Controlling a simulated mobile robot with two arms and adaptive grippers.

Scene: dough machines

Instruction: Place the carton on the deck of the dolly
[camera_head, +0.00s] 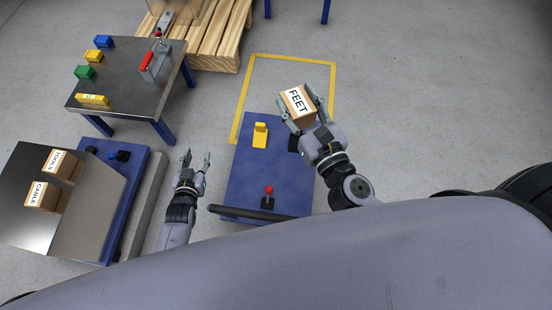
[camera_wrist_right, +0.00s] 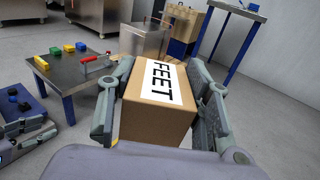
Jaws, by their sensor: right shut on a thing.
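The carton (camera_head: 297,103) is a brown box with a white label reading FEET. My right gripper (camera_head: 304,104) is shut on the carton, its fingers on two opposite sides. The carton also fills the middle of the right wrist view (camera_wrist_right: 158,118). It appears over the far right end of the dolly; its height above the deck cannot be told. The dolly has a blue deck (camera_head: 245,175) with a dark handle bar at its near end. My left gripper (camera_head: 197,162) is open and empty, left of the dolly.
A yellow block (camera_head: 260,135) and a red-knobbed lever (camera_head: 268,193) are on the deck. Yellow floor tape (camera_head: 290,58) outlines an area beyond. A metal table (camera_head: 125,75) with coloured blocks and a red-handled clamp stands left. A cart with TOOLS and CABLE cartons (camera_head: 42,195) stands near left.

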